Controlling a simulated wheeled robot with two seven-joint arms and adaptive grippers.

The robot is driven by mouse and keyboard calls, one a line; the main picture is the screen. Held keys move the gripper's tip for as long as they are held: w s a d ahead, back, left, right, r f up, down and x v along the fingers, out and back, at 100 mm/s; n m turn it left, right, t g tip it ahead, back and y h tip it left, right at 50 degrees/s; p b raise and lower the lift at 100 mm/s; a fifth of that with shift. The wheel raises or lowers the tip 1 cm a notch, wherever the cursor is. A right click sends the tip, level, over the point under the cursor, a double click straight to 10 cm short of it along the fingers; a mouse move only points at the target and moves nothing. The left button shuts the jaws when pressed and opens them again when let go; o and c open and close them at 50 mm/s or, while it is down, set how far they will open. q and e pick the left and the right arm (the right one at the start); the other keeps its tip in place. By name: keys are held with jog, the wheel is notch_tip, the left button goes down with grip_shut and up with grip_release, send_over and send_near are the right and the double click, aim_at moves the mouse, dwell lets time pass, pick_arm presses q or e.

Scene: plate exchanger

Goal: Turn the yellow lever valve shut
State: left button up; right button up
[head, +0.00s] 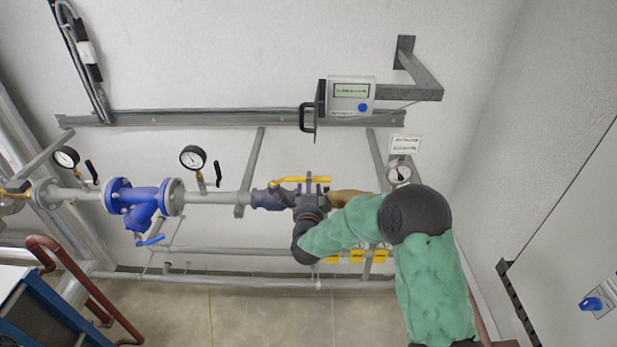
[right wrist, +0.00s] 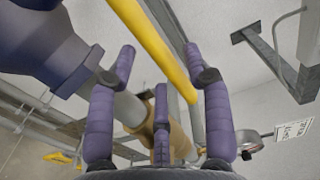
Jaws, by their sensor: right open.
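The yellow lever (head: 287,180) lies roughly along the horizontal pipe, above the dark blue valve body (head: 265,199). My right gripper (head: 309,184) is at the lever, its fingers pointing up near the lever's middle. In the right wrist view the yellow lever (right wrist: 156,45) runs diagonally through the gap between the spread purple fingers of the gripper (right wrist: 160,54). The fingers are open and do not close on it; whether any finger touches it I cannot tell. The valve body (right wrist: 45,50) fills the upper left there. My left gripper is not in view.
The pipe (head: 226,199) carries a blue strainer (head: 139,203) and gauges (head: 193,158) to the left. A grey meter box (head: 350,95) with a black handle is on the rail above. Another gauge (head: 399,173) is right of the lever. Yellow tags (head: 357,256) hang below.

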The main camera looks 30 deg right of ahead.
jog(key=shift+p+x, duration=0.3)
jog(key=shift+x, duration=0.75)
jog(key=shift+d+r, duration=0.1)
jog(key=shift+d, duration=0.05)
jog(key=shift+w, duration=0.15)
grip_shut()
